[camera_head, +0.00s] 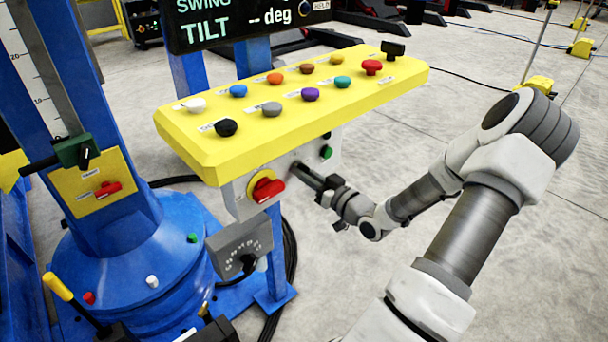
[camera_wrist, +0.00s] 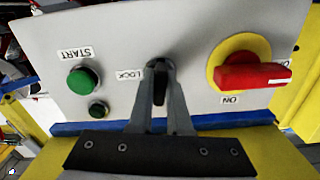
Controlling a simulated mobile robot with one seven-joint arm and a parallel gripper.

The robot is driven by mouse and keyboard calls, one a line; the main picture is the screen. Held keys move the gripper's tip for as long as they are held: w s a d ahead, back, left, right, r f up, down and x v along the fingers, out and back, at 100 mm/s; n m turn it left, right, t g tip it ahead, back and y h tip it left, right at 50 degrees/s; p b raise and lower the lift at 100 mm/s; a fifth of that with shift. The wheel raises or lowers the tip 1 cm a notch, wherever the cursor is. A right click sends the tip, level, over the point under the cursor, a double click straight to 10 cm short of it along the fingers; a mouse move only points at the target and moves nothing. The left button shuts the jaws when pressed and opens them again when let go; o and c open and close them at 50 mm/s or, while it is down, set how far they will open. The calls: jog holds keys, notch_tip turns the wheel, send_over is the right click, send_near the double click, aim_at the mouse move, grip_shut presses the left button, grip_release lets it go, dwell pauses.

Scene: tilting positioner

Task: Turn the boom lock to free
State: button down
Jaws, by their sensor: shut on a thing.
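The black knob (camera_wrist: 159,90) sits on the grey front panel (camera_wrist: 195,40) beside a label reading LOCK, which appears upside down in the wrist view. It appears to be the boom lock; no free label shows there. My gripper (camera_wrist: 160,72) is shut on this knob, one finger on each side. The knob's bar runs roughly up and down in the wrist view, and the fingers partly hide it. In the head view my gripper (camera_head: 308,175) reaches from the right to the panel under the yellow console, and the knob cannot be made out.
A red rotary switch (camera_wrist: 250,76) on a yellow disc and a green START button (camera_wrist: 83,79) flank the knob. The yellow console (camera_head: 300,100) with several coloured knobs overhangs the gripper. A blue column (camera_head: 75,70) stands left.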

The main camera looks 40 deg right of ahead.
jog(key=shift+n+b, duration=0.3)
jog(key=shift+n, duration=0.7)
jog(key=c, duration=0.9)
grip_release()
jog(key=shift+o, duration=0.2)
jog(key=s+d+p, duration=0.1)
jog(key=s+p, duration=0.2)
jog(key=s, duration=1.4)
jog(key=shift+s+d+p, duration=0.2)
jog(key=shift+p, duration=0.1)
